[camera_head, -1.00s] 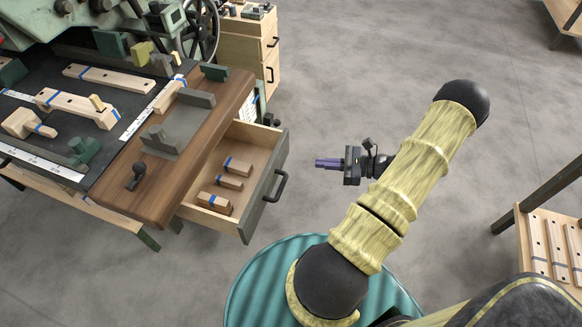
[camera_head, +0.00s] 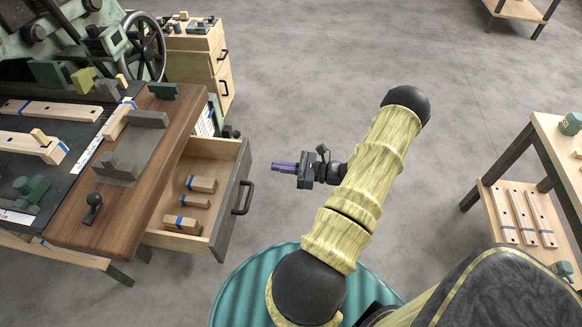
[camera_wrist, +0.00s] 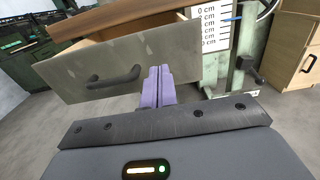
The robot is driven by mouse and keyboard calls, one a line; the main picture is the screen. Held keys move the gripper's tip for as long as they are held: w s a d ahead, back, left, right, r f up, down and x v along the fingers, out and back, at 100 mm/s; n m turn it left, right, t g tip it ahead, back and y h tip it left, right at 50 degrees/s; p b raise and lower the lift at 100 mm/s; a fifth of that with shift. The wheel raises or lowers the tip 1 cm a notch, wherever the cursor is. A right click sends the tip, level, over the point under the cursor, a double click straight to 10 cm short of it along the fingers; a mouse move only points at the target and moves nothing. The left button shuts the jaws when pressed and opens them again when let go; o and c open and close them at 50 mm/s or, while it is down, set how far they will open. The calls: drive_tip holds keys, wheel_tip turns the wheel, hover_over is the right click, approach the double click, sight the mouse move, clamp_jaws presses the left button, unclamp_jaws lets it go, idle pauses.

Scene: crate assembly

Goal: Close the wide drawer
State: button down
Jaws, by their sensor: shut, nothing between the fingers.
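The wide drawer (camera_head: 230,202) is pulled out from under the wooden-topped bench. It has a grey front, a dark bar handle (camera_head: 243,198) and pale wooden sides. Several small wooden blocks with blue bands (camera_head: 181,224) lie inside it. My gripper (camera_head: 275,167) has purple fingers closed together with nothing between them. In the head view it is a short way right of the drawer front, apart from it. In the wrist view the fingers (camera_wrist: 160,85) overlap the right part of the drawer front (camera_wrist: 130,62), right of the handle (camera_wrist: 114,78).
The bench top (camera_head: 130,170) carries grey fixtures and a black knob. A wooden cabinet (camera_head: 202,65) with two dark handles stands behind the drawer. A wooden table with a lower shelf of slats (camera_head: 518,215) stands at the right. Open grey floor lies between.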

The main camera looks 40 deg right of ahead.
sight(244, 163)
drive_tip(key=x, duration=0.8)
drive_tip(key=shift+w+a, duration=0.15)
drive_tip(key=shift+w, duration=0.05)
drive_tip(key=shift+w, duration=0.1)
